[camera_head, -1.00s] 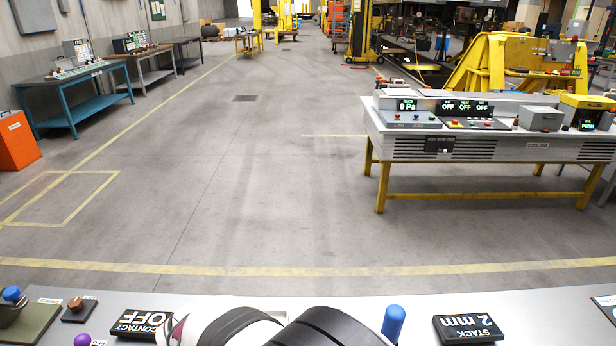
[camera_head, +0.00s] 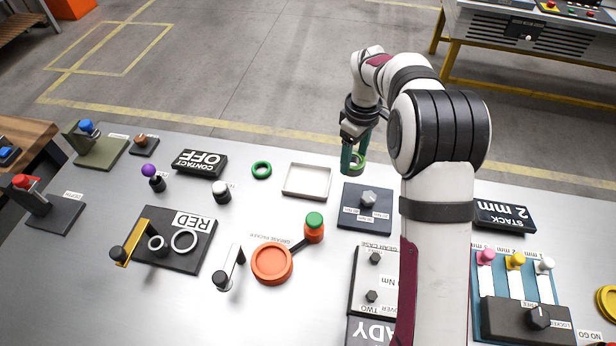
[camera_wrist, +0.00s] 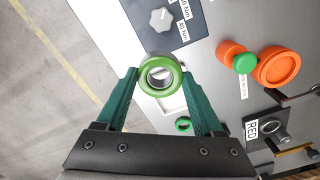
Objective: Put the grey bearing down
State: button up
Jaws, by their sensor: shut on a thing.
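My gripper (camera_head: 354,160) hangs over the back edge of the bench, right of the white tray. In the wrist view its green fingers (camera_wrist: 160,82) are shut on a round, thick green ring with a grey inner part, which I take as the grey bearing (camera_wrist: 146,74). It is held between the fingertips, clear of the bench as far as I can tell. The bearing (camera_head: 357,168) is partly hidden by the fingers in the head view. The shallow white tray (camera_head: 307,181) lies empty. A second green ring (camera_head: 261,170) lies left of the tray.
A dark plate with a grey knob (camera_head: 369,198) is just in front of my gripper. An orange grease packer (camera_head: 272,263) with a green-topped post stands front left. A black RED display plate (camera_head: 185,245) with rings is farther left. Bare bench lies around the tray.

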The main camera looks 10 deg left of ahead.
jog(key=a+f, duration=0.2)
jog(key=a, duration=0.1)
jog(key=w+a+f, duration=0.1)
jog(key=a+f, duration=0.1)
jog(key=a, duration=0.2)
jog(key=a+f, duration=0.2)
jog(key=a, duration=0.1)
jog(key=shift+w+a+f, duration=0.2)
jog(key=shift+a, duration=0.05)
jog(key=shift+a+f, duration=0.15)
jog(key=shift+f, duration=2.05)
jog(key=o, duration=0.9)
